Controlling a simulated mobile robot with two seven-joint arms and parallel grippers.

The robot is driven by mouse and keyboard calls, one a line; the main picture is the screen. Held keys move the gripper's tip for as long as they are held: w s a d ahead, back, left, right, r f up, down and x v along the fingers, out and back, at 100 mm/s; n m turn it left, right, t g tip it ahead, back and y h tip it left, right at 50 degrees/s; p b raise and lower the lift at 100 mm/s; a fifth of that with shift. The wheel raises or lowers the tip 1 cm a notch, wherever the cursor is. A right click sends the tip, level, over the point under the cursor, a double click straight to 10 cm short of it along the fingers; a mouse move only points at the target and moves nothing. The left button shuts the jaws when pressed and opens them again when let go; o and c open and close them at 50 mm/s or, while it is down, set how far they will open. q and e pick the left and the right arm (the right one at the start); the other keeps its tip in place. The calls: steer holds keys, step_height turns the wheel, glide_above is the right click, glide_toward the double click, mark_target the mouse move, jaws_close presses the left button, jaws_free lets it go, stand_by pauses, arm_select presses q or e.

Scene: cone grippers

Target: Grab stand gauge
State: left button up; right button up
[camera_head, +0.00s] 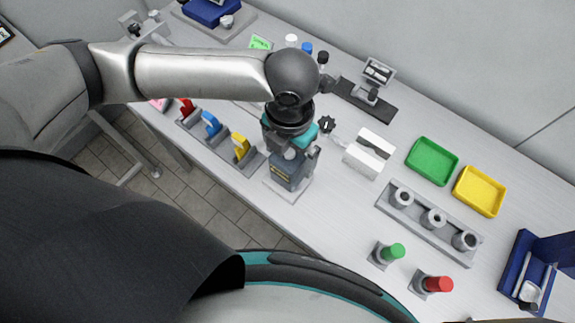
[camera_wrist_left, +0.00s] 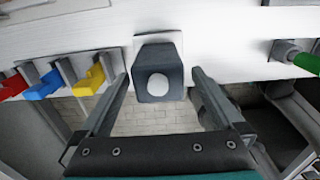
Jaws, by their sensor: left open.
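The stand gauge (camera_head: 287,172) appears to be the dark grey-blue block standing on a pale base plate near the table's front edge. In the left wrist view the gauge (camera_wrist_left: 158,62) shows a round white knob or dial facing the camera. My left gripper (camera_head: 292,150) is over the gauge and hides its upper part. In the left wrist view my left gripper (camera_wrist_left: 161,78) is open, with one finger on either side of the block and visible gaps to both. My right gripper is not in view.
Red, blue and yellow (camera_head: 241,147) pieces stand in holders left of the gauge. A white box (camera_head: 369,153), a green tray (camera_head: 432,161), a yellow tray (camera_head: 480,191) and a grey rack (camera_head: 428,222) lie to the right. Green (camera_head: 396,251) and red (camera_head: 438,284) capped items stand near the front edge.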

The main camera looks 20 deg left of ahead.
arm_select(q)
step_height(320, 180, down, 5)
steer(key=shift+s+a+f+b, duration=0.1)
steer(key=shift+a+b, duration=0.05)
steer(key=shift+b, duration=0.25)
steer(key=shift+c, duration=0.2)
steer(key=c, duration=1.5)
